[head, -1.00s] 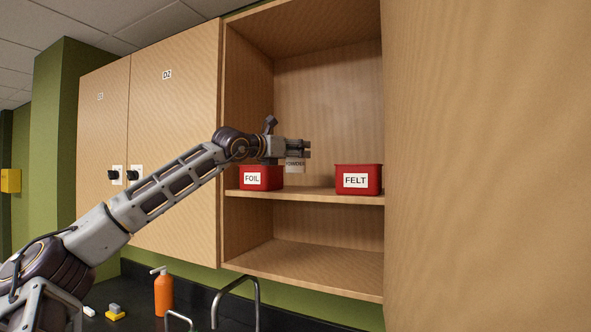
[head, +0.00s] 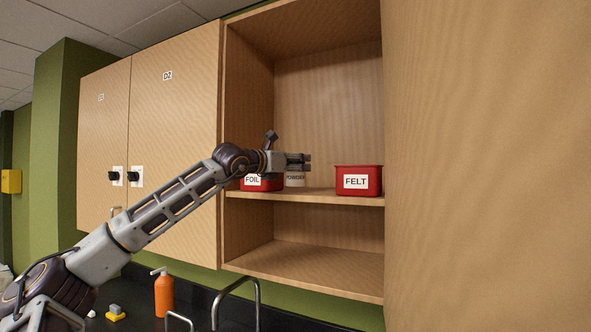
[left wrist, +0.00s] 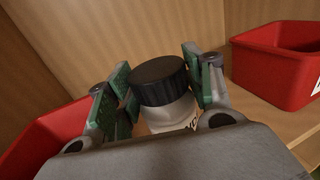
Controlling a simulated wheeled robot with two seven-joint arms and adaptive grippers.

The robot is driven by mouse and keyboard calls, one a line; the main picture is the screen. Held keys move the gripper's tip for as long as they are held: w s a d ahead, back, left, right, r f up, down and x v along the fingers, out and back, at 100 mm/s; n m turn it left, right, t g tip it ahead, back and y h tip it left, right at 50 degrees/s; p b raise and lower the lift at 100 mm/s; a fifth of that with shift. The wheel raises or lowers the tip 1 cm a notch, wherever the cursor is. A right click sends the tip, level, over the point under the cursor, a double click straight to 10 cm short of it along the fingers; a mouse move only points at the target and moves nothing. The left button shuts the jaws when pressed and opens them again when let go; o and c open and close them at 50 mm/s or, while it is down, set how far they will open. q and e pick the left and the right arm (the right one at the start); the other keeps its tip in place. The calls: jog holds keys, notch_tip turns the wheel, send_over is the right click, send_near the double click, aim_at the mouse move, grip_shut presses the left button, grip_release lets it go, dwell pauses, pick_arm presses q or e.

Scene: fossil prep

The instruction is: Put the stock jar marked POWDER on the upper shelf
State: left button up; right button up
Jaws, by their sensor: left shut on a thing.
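The stock jar marked POWDER (head: 295,180) is white, and its label faces out in the head view. In the left wrist view the jar (left wrist: 168,115) shows a black lid and stands between my green finger pads. My left gripper (head: 306,162) is shut on the jar near its top. The jar is at the upper shelf (head: 310,196), between the two red bins. I cannot tell whether its base touches the shelf board. My right gripper is in neither view.
A red FOIL bin (head: 262,184) stands close on the jar's left, partly behind my arm. A red FELT bin (head: 358,181) stands to the right, with a gap of bare shelf. The lower shelf (head: 310,265) is empty. An orange bottle (head: 164,295) stands on the dark counter.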

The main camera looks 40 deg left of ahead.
pick_arm(q)
jog(key=shift+f, duration=0.75)
jog(key=shift+f, duration=0.15)
jog(key=o, duration=0.9)
jog(key=shift+c, duration=0.2)
jog(key=shift+s, duration=0.1)
jog(key=s+b, duration=0.5)
jog(key=s, duration=0.7)
jog(key=shift+d, duration=0.15)
